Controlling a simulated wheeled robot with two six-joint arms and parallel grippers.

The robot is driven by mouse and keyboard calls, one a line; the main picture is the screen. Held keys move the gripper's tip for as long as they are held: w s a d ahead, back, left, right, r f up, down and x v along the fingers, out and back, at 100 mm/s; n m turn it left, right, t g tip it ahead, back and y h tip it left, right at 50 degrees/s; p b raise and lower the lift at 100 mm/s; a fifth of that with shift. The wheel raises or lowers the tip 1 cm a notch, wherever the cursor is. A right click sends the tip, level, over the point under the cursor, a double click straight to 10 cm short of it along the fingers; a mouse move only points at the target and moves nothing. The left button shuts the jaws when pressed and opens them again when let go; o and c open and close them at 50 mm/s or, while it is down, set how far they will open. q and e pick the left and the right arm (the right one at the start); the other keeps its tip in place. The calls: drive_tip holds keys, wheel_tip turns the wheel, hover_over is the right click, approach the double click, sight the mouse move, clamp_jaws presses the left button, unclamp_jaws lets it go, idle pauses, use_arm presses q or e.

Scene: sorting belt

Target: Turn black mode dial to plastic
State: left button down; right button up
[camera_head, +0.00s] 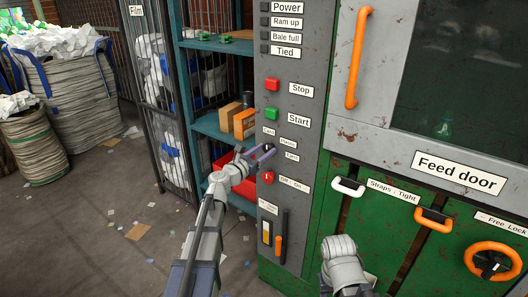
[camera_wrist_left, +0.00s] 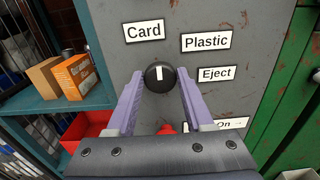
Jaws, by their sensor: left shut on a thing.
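The black mode dial (camera_wrist_left: 160,77) sits on the grey control panel in the left wrist view. Its white pointer line stands nearly upright. The label Card (camera_wrist_left: 144,31) is at its upper left, Plastic (camera_wrist_left: 206,42) at its upper right and Eject (camera_wrist_left: 215,74) to its right. My left gripper (camera_wrist_left: 159,98) has its two lilac fingers on either side of the dial and is shut on it. In the head view my left gripper (camera_head: 262,154) is at the panel below the Start label and largely hides the dial. My right gripper is not in view; only part of that arm shows at the bottom.
Below the dial is a red key switch (camera_head: 268,178) marked Off - On. Red Stop (camera_head: 272,84) and green Start (camera_head: 272,113) buttons sit above. An orange lever (camera_head: 279,245) is lower on the panel. Blue shelves (camera_head: 212,125) with boxes stand left; the feed door is right.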

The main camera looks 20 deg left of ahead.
use_arm(q)
drive_tip(key=shift+m, duration=0.3)
drive_tip(key=m, duration=0.4)
drive_tip(key=shift+d+m, duration=0.1)
drive_tip(key=shift+m, duration=0.3)
drive_tip(key=shift+f+m, duration=0.1)
drive_tip(key=shift+m, duration=2)
drive_tip(key=shift+c, duration=1.5)
unclamp_jaws()
drive_tip(key=shift+s, duration=0.15)
